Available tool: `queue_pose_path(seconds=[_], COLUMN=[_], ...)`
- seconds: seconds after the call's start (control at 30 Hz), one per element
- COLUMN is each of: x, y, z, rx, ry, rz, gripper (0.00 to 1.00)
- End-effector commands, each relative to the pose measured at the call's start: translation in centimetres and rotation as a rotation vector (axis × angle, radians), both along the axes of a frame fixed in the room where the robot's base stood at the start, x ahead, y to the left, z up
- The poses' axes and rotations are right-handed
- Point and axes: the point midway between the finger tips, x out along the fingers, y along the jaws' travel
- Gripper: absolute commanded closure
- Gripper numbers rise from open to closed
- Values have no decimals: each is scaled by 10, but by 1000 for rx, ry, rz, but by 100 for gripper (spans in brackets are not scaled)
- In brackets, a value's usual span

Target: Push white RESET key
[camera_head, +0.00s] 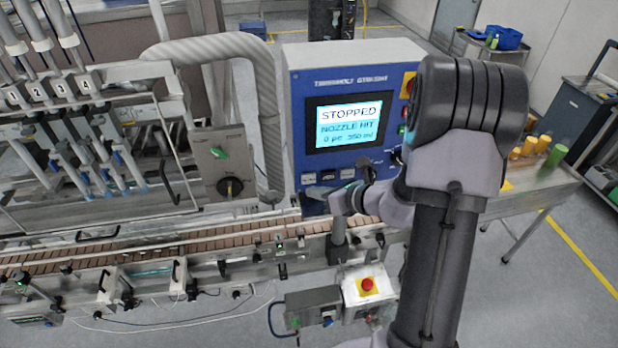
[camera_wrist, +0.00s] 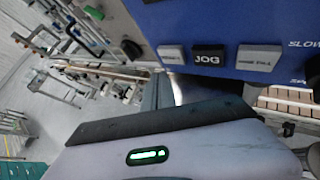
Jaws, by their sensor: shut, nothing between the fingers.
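The blue control panel (camera_head: 295,110) carries a lit screen reading STOPPED and NOZZLE HIT. Below the screen is a row of keys: a white left key (camera_head: 309,178), a black JOG key (camera_head: 328,176) and a white right key (camera_head: 347,173). In the wrist view the white left key (camera_wrist: 171,54) sits left of the JOG key (camera_wrist: 207,58), with the white right key (camera_wrist: 254,58) beyond. The white keys' lettering is too blurred to read surely. My gripper (camera_head: 318,192) is shut and empty just below the left key; the wrist view also shows its fingers (camera_wrist: 160,90). Contact is unclear.
A conveyor (camera_head: 200,241) runs below the panel. A red emergency stop (camera_head: 367,284) stands on a box in front. A grey hose (camera_head: 268,110) and a steel box with a black knob (camera_head: 230,187) are left of the panel. My arm covers the panel's right side.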

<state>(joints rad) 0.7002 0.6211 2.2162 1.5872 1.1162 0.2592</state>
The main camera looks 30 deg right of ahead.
Motion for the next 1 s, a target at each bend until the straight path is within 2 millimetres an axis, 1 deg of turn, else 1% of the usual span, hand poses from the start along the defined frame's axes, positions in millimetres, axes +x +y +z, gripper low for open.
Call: queue_pose_path(seconds=[0.1, 0.23, 1.0], x=[8, 11, 11], y=[-2, -3, -3], z=[0, 0, 0], rx=[-1, -1, -1], ry=[0, 0, 0], rz=[0, 0, 0], gripper=[100, 100, 100])
